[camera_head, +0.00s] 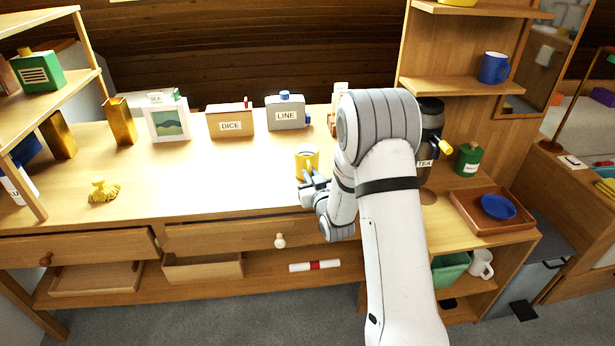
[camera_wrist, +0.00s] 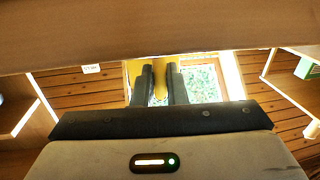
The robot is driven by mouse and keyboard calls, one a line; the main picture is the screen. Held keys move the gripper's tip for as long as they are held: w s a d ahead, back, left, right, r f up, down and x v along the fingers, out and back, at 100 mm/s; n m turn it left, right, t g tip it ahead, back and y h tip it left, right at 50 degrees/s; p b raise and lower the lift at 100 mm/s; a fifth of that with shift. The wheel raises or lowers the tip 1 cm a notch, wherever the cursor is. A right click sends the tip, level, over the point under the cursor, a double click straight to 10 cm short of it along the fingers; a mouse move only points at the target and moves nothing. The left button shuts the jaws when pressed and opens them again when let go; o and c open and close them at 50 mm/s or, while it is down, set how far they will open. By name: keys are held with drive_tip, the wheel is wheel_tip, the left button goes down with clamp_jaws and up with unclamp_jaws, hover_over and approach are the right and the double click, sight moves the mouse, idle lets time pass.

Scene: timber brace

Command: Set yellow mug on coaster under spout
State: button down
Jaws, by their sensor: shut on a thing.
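The yellow mug (camera_head: 306,156) is at the front middle of the long desk. My gripper (camera_head: 312,182) is at its near side, shut on it. In the wrist view yellow shows between and beside the two dark fingers (camera_wrist: 161,82), and a yellow strip between them looks like the handle. I cannot tell if the mug touches the desk. A dark dispenser (camera_head: 431,112) labelled TEA, with a yellow spout (camera_head: 446,147), stands right of my arm and is partly hidden by it. A round brown disc (camera_head: 428,196), likely the coaster, lies below it, partly covered by my arm.
A green canister (camera_head: 468,159) and a tray (camera_head: 492,226) with a blue bowl (camera_head: 498,206) sit right of the dispenser. The DICE box (camera_head: 230,121) and LINE box (camera_head: 286,113) stand behind the mug. The desk left of the mug is mostly clear.

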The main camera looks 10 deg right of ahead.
drive_tip(key=shift+r, duration=0.15)
drive_tip(key=c, duration=1.9)
unclamp_jaws()
drive_tip(key=shift+f, duration=0.2)
drive_tip(key=o, duration=0.4)
drive_tip(key=shift+o, duration=0.2)
drive_tip(key=shift+r, duration=0.1)
